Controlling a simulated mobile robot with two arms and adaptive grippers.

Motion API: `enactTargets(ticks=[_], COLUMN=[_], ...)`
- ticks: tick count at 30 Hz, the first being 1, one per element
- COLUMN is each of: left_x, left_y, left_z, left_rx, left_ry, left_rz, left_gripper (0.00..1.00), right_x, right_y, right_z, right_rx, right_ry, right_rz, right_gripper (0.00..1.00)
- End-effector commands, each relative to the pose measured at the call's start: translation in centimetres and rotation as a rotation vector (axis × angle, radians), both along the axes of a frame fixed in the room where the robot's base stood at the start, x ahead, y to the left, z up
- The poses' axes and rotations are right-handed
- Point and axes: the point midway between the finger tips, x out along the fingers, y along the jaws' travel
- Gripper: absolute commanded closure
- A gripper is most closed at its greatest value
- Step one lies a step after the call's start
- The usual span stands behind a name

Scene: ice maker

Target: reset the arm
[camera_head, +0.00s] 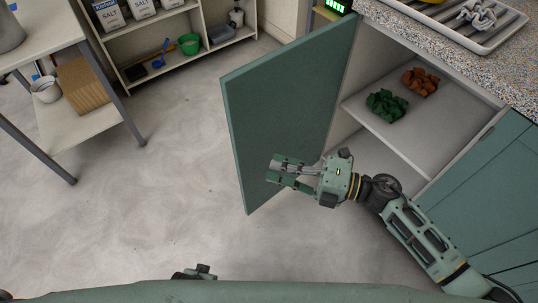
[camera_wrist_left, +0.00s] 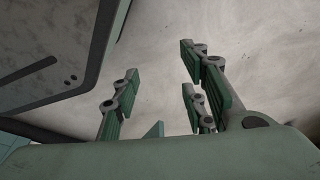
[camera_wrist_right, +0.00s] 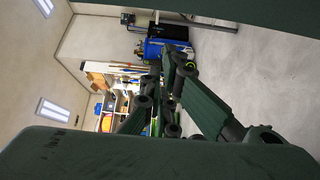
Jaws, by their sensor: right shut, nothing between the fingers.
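My right gripper (camera_head: 271,170) is shut and empty. In the head view it overlaps the lower part of the open green cabinet door (camera_head: 285,105); whether it touches the door I cannot tell. Its closed fingers also show in the right wrist view (camera_wrist_right: 168,85). My right arm comes in from the lower right, in front of the cabinet. My left gripper (camera_wrist_left: 160,75) is open in the left wrist view, with bare floor seen between its fingers. In the head view only a small dark part of it shows at the bottom edge; the rest is hidden.
The cabinet shelf (camera_head: 360,108) holds a green heap (camera_head: 386,105) and an orange-brown heap (camera_head: 420,82). A tray (camera_head: 480,40) lies on the speckled counter (camera_head: 400,28). A table (camera_head: 50,30) and a low shelf unit (camera_head: 125,75) stand left and behind. The floor (camera_head: 160,190) between is clear.

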Motion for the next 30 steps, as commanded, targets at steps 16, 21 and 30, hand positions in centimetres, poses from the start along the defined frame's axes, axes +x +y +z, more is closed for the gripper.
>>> enactTargets(ticks=[16,21,30], left_x=[0.0,0.7,3.9], left_y=[0.6,0.5,0.0], left_z=[-0.3,1.0,8.1], left_rx=[0.007,0.006,0.001], left_ry=[0.0,-0.007,-0.043], left_rz=[0.005,0.006,0.012], left_gripper=[0.6,0.6,0.6], right_x=[-3.4,-1.6,5.6], right_y=[-2.9,-2.7,-7.8], right_z=[0.0,1.4,4.7], right_rx=[0.001,0.057,0.325], right_ry=[0.001,0.03,0.315], right_rz=[-0.001,-0.107,-0.685], right_gripper=[1.0,1.0,1.0])
